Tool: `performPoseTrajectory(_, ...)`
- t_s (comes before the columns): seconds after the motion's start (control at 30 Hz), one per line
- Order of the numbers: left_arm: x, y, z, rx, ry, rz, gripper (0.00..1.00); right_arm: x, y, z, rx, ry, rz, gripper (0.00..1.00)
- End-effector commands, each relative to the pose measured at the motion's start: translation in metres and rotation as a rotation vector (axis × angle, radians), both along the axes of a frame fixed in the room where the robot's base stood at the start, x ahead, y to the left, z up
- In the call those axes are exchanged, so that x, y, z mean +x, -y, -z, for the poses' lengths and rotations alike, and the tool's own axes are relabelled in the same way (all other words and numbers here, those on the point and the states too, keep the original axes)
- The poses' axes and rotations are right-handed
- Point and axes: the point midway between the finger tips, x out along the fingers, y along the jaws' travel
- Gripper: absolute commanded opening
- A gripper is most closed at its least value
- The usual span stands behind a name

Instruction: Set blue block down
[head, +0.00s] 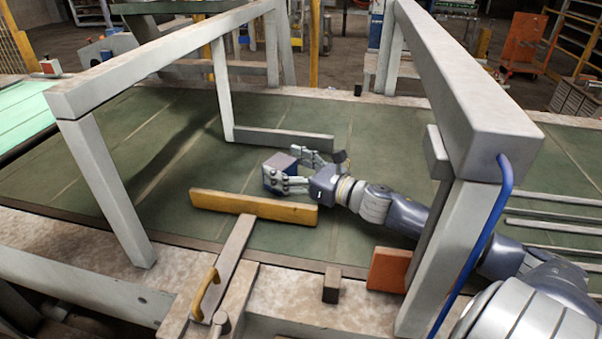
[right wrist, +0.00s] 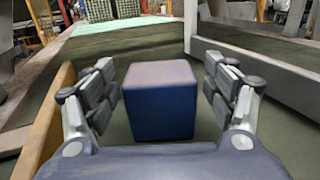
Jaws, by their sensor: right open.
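The blue block (head: 279,167) sits on the green belt surface, in the middle of the head view. In the right wrist view the blue block (right wrist: 160,102) stands upright between the fingers, with a gap on each side. My right gripper (head: 290,172) reaches in from the right, low over the belt. In the right wrist view my right gripper (right wrist: 162,95) is open around the block, and neither finger visibly touches it. The block's lower edge shows against the green surface. My left gripper is not in view.
A yellow wooden bar (head: 253,207) lies just in front of the right gripper, close to its left finger. A grey rail (head: 285,141) lies behind the block. Grey frame posts (head: 109,196) and an overhead beam (head: 465,85) surround the area. Clear belt lies left of the block.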

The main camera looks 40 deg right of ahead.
Motion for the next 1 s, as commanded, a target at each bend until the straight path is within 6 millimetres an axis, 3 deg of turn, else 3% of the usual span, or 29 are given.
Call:
performPoseTrajectory(0.5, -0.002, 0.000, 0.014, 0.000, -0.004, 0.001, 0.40, -0.049, 0.015, 0.001, 0.002, -0.002, -0.002, 0.78)
performPoseTrajectory(1.0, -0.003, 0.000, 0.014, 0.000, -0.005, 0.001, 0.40, -0.056, 0.018, -0.001, -0.001, 0.000, -0.001, 0.78)
